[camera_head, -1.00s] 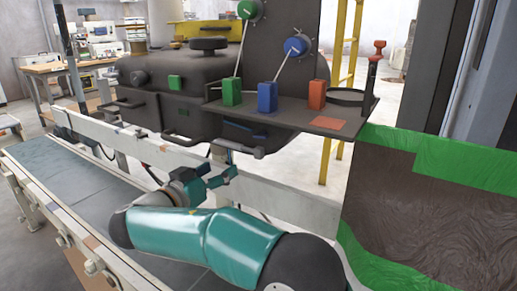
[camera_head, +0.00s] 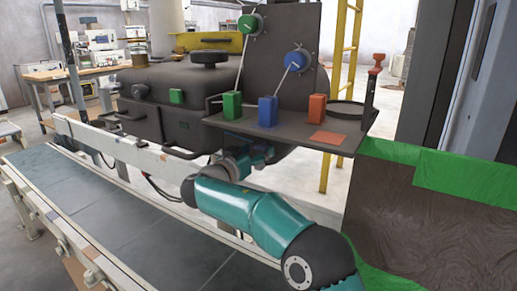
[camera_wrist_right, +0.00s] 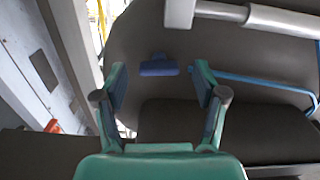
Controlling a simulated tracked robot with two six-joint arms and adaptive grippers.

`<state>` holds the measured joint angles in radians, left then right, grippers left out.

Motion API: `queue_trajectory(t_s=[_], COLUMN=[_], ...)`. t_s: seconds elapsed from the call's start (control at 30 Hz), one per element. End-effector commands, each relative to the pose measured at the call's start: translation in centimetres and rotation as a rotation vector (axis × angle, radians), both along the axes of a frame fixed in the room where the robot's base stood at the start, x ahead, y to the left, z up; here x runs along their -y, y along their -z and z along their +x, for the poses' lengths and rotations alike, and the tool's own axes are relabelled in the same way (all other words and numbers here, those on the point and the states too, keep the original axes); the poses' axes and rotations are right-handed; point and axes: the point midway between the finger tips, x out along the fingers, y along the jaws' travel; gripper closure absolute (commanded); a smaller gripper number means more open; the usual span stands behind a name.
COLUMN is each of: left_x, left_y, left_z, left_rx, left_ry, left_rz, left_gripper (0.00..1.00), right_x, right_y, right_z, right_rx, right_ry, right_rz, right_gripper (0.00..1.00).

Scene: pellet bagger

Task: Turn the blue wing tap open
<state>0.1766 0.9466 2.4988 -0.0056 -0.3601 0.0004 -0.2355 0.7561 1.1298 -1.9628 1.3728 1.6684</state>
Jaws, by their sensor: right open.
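The blue wing tap shows in the right wrist view as a short blue bar (camera_wrist_right: 157,66) against the dark underside of the machine. It lies ahead of my right gripper (camera_wrist_right: 161,85), roughly centred between its two fingers, which are open and empty. A gap seems to remain between the fingertips and the tap, but the depth is hard to judge. In the head view my right gripper (camera_head: 262,153) is under the shelf, beside the dark hopper body. The tap cannot be made out there. My left gripper is not in view.
The shelf (camera_head: 305,134) above my gripper carries green (camera_head: 232,106), blue (camera_head: 268,111) and red (camera_head: 317,107) blocks. A blue tube (camera_wrist_right: 265,82) and a grey pipe (camera_wrist_right: 285,22) run close by in the wrist view. A white rail (camera_head: 150,155) and conveyor (camera_head: 110,215) lie below.

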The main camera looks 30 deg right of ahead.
Motion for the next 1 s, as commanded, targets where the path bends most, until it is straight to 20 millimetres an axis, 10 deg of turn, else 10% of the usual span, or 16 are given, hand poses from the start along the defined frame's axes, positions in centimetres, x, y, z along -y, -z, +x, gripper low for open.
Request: queue_trajectory(t_s=[0.47, 0.8, 1.0], left_x=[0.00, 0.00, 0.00], left_y=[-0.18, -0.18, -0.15], left_z=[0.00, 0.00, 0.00], left_rx=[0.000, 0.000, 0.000], left_ry=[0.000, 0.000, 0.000], left_rz=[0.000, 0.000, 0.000], left_gripper=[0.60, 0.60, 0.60], right_x=[1.24, 1.22, 1.19], right_y=[-0.02, -0.03, -0.01], right_z=[0.65, 0.64, 0.66], right_rx=[0.000, 0.000, -0.006], right_ry=[0.000, 0.000, -0.001], right_rz=[-0.001, -0.001, -0.004], right_gripper=[0.29, 0.86, 0.89])
